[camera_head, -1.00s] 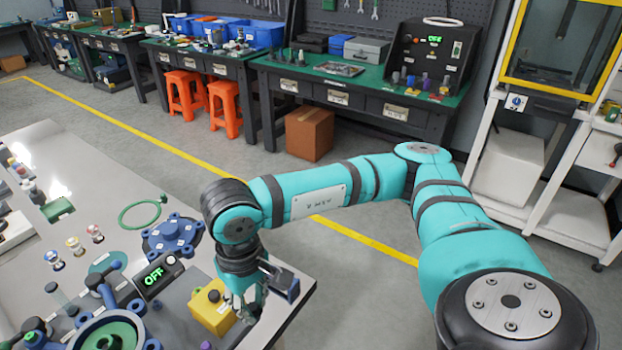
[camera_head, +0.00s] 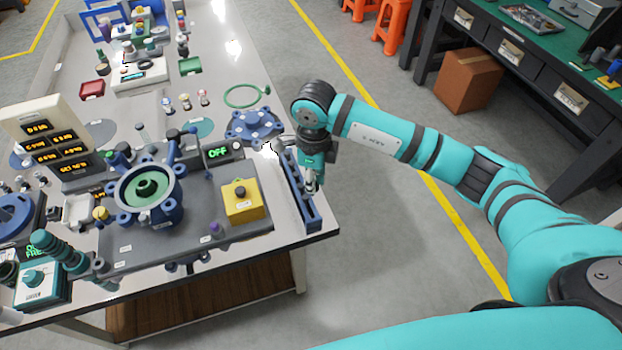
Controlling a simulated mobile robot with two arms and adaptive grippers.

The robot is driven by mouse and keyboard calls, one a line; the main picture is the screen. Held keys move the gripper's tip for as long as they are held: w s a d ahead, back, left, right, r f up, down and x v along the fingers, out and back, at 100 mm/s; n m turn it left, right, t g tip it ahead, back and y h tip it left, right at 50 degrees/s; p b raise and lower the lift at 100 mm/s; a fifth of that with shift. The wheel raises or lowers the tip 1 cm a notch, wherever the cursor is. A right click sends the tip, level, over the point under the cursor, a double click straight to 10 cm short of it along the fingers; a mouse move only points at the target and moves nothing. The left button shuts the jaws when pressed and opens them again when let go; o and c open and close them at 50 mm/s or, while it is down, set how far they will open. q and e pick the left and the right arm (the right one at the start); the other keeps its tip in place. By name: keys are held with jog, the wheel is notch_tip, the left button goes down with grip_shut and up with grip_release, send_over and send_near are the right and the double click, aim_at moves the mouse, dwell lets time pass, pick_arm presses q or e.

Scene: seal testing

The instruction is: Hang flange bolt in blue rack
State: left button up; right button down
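The blue rack (camera_head: 299,192) is a long, narrow blue piece with openings, lying along the right edge of the table. My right gripper (camera_head: 311,188) points down right at the rack and overlaps its right side in the picture. Its fingers are small and dark here, so I cannot tell whether they are open or shut. No flange bolt can be made out clearly in or near the fingers. My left gripper is not in view.
A yellow box with a black button (camera_head: 241,201) stands left of the rack. A blue flange cover (camera_head: 255,127) and green ring (camera_head: 247,96) lie behind it. A blue-and-green test housing (camera_head: 146,188) stands farther left. Open floor is right of the table.

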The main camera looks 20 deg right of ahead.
jog(key=f+m, duration=0.1)
jog(key=m, duration=0.1)
jog(key=f+m, duration=0.1)
jog(key=m, duration=0.1)
jog(key=shift+w+a+m, duration=0.1)
jog(key=shift+w+m, duration=0.2)
jog(key=shift+w, duration=0.1)
jog(key=shift+f+m+p, duration=0.3)
jog(key=shift+f+m, duration=0.2)
jog(key=shift+m, duration=0.5)
jog(key=shift+f, duration=0.2)
notch_tip(320, 180, down, 4)
jog(key=b, duration=0.2)
jog(key=shift+w+b, duration=0.1)
jog(key=shift+b, duration=0.25)
jog(key=shift+f, duration=0.2)
jog(key=shift+f+b, duration=0.8)
jog(key=shift+b, duration=0.05)
jog(key=shift+f, duration=0.15)
jog(key=shift+f+b, duration=0.45)
jog(key=shift+b, duration=0.1)
